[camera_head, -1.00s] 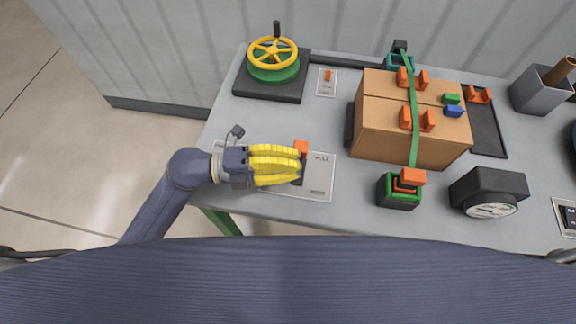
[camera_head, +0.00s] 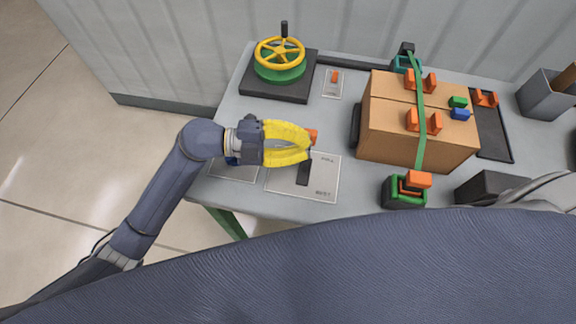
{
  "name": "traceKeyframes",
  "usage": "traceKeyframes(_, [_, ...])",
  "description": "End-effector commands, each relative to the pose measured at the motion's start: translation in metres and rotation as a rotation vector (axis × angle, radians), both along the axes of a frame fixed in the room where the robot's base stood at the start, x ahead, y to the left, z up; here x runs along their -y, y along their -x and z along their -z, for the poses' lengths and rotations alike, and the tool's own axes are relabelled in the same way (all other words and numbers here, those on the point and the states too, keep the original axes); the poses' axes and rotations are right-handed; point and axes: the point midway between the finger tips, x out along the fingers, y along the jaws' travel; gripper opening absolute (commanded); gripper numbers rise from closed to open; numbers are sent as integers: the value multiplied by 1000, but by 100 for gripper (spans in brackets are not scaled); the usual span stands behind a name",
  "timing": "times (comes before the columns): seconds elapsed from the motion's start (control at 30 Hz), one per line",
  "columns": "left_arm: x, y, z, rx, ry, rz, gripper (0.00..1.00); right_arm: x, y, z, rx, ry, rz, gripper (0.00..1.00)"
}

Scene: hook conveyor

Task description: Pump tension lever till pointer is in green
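The lever's orange grip (camera_head: 312,136) shows at the yellow fingertips of my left gripper (camera_head: 306,150). It stands over a light plate (camera_head: 322,184) with a dark slot and small lettering. The two fingers lie close together with a narrow gap. They look to be at or touching the grip, but cover the lever's shaft, so I cannot tell whether they clasp it. The dark gauge housing (camera_head: 484,188) is at the right. My own body covers its dial, so the pointer is hidden. My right gripper is not in view; only a grey part of my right arm shows.
Brown boxes (camera_head: 385,139) under a green strap (camera_head: 421,110) stand right of the lever. A green-and-orange buckle (camera_head: 405,191) sits at the strap's near end. A yellow handwheel (camera_head: 280,53) is at back left. A grey bin (camera_head: 544,96) is at back right.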

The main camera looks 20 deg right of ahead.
Motion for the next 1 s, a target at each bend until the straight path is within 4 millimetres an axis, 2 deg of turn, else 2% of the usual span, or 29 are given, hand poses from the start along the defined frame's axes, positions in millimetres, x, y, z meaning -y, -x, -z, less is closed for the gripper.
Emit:
traceKeyframes(0.5, [10, -8, 1, 3, 2, 12, 0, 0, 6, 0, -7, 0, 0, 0])
traceKeyframes(0.87, [10, -7, 1, 3, 2, 12, 0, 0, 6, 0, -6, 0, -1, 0])
traceKeyframes(1.0, [8, 0, -3, 5, 2, 17, 0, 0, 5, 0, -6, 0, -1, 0])
